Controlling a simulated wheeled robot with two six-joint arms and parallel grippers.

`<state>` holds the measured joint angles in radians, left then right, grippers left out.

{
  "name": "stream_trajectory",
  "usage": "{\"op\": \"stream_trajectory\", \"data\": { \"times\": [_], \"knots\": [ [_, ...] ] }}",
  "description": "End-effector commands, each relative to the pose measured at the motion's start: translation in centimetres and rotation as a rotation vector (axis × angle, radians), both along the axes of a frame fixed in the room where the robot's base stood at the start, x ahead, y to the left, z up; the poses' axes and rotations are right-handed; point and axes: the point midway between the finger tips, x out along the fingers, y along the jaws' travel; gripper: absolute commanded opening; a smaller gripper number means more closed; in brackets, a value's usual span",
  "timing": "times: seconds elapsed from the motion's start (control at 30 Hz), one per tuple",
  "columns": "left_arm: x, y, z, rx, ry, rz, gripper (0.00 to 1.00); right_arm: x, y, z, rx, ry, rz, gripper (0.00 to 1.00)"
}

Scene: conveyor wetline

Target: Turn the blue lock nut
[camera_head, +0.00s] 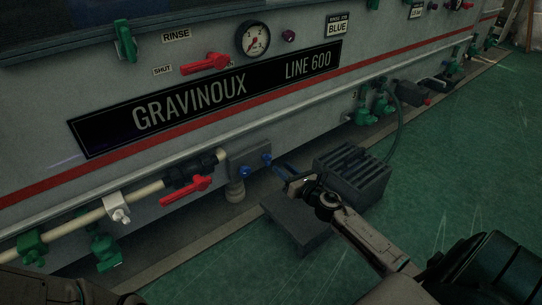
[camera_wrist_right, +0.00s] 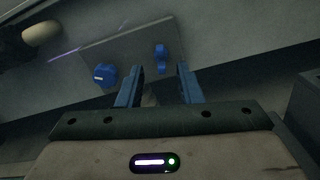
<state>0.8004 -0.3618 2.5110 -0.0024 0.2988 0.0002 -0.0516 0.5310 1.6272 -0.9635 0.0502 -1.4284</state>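Two blue fittings sit on a grey plate (camera_head: 251,158) low on the machine's side. The left one is a round blue knob (camera_head: 246,172), with a pale mark on its face in the wrist view (camera_wrist_right: 105,75). The right one is a smaller blue wing-shaped piece (camera_head: 267,159); it also shows in the wrist view (camera_wrist_right: 160,58). I cannot tell for certain which is the lock nut. My right gripper (camera_head: 282,170) is open and empty, its blue fingers pointing at the plate. In the wrist view the wing-shaped piece lies beyond the gap between the fingertips (camera_wrist_right: 161,72), apart from them.
A dark ribbed box (camera_head: 352,173) stands on the floor just right of my gripper, with a low dark block (camera_head: 296,222) below it. A red-handled valve (camera_head: 187,189) and pale pipe run left of the plate.

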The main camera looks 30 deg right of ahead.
Motion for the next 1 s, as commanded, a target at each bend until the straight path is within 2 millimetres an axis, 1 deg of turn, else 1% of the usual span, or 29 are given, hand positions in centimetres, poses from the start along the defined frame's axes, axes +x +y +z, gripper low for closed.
{"op": "stream_trajectory", "data": {
  "times": [0.03, 0.1, 0.3, 0.4, 0.6, 0.83, 1.0],
  "knots": [
    [0.0, 0.0, 0.8, 0.000, 0.000, 0.001, 0.33, 1.1, 0.0, 0.5, 0.003, -0.002, -0.004, 0.33],
    [0.0, 0.0, 1.3, 0.000, 0.000, 0.001, 0.33, 2.4, 0.2, 0.4, 0.003, -0.001, -0.001, 0.33],
    [0.0, 0.0, 1.4, 0.000, 0.001, 0.002, 0.33, 5.4, 0.4, 0.0, 0.002, -0.001, -0.001, 0.33],
    [0.0, 0.0, 1.4, 0.000, 0.001, 0.002, 0.33, 6.4, 0.5, 0.0, 0.001, -0.001, 0.000, 0.33],
    [0.0, 0.0, 1.4, -0.001, 0.000, 0.002, 0.33, 7.1, 0.6, -0.1, 0.002, 0.001, 0.000, 0.33],
    [0.0, 0.0, 1.4, -0.001, 0.000, 0.002, 0.33, 7.1, 0.6, -0.1, 0.002, 0.001, 0.000, 0.33],
    [0.0, 0.0, 1.4, -0.001, 0.001, 0.002, 0.33, 7.1, 0.6, -0.1, 0.001, 0.001, 0.000, 0.00]
  ]
}}
